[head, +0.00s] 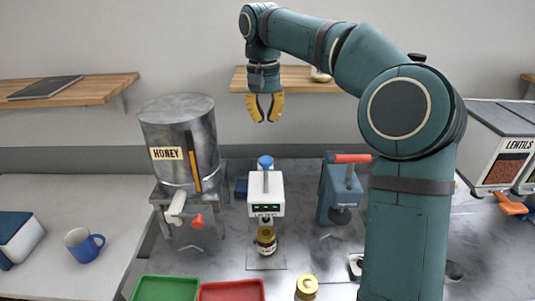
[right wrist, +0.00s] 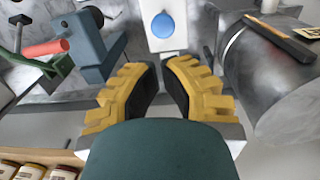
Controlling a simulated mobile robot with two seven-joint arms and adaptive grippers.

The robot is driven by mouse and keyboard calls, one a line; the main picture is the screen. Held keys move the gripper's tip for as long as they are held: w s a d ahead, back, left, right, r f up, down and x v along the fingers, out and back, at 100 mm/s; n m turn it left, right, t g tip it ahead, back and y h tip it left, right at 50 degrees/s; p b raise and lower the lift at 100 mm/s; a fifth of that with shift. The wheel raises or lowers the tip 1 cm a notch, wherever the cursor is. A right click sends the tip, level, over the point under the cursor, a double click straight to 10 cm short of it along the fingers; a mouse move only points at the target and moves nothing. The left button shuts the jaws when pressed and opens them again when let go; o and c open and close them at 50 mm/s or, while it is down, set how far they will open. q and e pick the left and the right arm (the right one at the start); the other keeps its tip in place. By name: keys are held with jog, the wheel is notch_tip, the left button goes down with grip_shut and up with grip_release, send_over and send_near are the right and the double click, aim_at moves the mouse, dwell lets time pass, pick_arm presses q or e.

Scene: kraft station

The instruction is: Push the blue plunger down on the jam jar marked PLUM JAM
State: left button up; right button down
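A white press device (head: 266,194) with a green display stands on the grey counter. Its round blue plunger (head: 265,162) is on top, raised on a short stem. A small dark jar with a gold lid (head: 266,240) stands under the device; its label is too small to read. My right gripper (head: 265,108) hangs above and behind the plunger, fingers down, open and empty. In the right wrist view the right gripper (right wrist: 162,75) shows a gap between its yellow fingers, and the blue plunger (right wrist: 163,25) lies beyond their tips. My left gripper is not in view.
A honey dispenser (head: 178,140) stands left of the device, and a blue tool with a red handle (head: 340,190) stands right. A green tray (head: 165,289), a red tray (head: 231,291) and a gold-lidded jar (head: 307,287) are in front. A wooden shelf (head: 297,78) is behind my gripper.

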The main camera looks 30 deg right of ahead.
aim_at(268, 157)
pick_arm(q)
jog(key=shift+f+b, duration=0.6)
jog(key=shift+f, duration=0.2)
pick_arm(e)
notch_tip(268, 157, down, 10)
jog(key=shift+s+d, duration=0.15)
